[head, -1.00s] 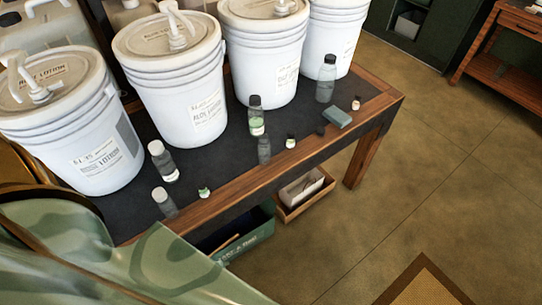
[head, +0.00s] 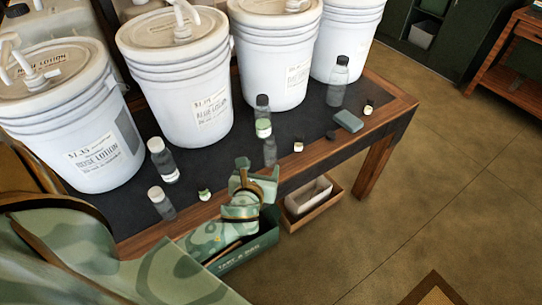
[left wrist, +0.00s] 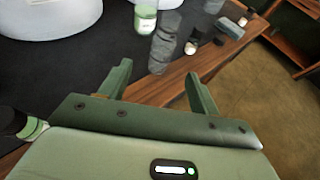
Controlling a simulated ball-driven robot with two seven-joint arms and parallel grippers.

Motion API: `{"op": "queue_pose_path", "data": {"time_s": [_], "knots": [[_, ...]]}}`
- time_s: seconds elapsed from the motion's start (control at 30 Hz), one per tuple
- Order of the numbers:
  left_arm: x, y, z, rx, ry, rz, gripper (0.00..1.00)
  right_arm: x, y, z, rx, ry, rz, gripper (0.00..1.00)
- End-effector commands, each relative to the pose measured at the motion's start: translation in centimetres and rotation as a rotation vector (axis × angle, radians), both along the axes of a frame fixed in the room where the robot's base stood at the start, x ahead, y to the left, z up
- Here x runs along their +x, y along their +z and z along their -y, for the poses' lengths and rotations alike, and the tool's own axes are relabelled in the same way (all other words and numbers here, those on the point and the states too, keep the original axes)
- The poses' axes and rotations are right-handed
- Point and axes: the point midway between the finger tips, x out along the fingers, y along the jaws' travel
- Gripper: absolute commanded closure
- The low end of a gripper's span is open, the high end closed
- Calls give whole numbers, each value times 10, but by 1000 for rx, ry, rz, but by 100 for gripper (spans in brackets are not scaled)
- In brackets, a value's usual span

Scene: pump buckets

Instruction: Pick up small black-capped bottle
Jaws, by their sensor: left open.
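Three small bottles with dark caps stand along the table's front edge in the head view: a left one (head: 204,195), a middle one (head: 298,146) and a right one (head: 369,108). I cannot tell which the task means. My left gripper (head: 257,166) is open and empty at the front edge, between the left and middle ones. In the left wrist view, its spread fingers (left wrist: 158,72) point toward a grey clear bottle (left wrist: 165,42), with the middle small bottle (left wrist: 191,47) just to its right. A dark-capped bottle (left wrist: 20,122) shows close at the left edge. My right gripper is out of view.
A taller black-capped bottle (head: 263,116) stands behind the grey one. Two white-capped bottles (head: 162,160) (head: 161,202) stand at left. Large white pump buckets (head: 185,85) line the back. A grey block (head: 348,121) lies at right. Boxes (head: 310,195) sit below the edge.

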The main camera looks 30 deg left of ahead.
Motion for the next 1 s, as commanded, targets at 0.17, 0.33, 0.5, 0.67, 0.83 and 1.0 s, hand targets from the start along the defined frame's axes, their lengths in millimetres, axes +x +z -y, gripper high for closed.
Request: {"op": "queue_pose_path", "data": {"time_s": [0.17,0.33,0.5,0.67,0.83,1.0], "knots": [[35,-20,-15,-1,1,-2,37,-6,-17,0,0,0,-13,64],[50,-25,-21,-2,1,-1,37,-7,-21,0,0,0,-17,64],[68,-36,-25,-6,1,-1,37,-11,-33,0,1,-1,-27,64],[90,-46,-33,-4,2,-4,37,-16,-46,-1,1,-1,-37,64],[97,-46,-36,-5,1,-1,37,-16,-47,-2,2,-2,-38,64],[97,-45,-36,-5,1,0,43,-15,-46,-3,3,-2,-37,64]]}}
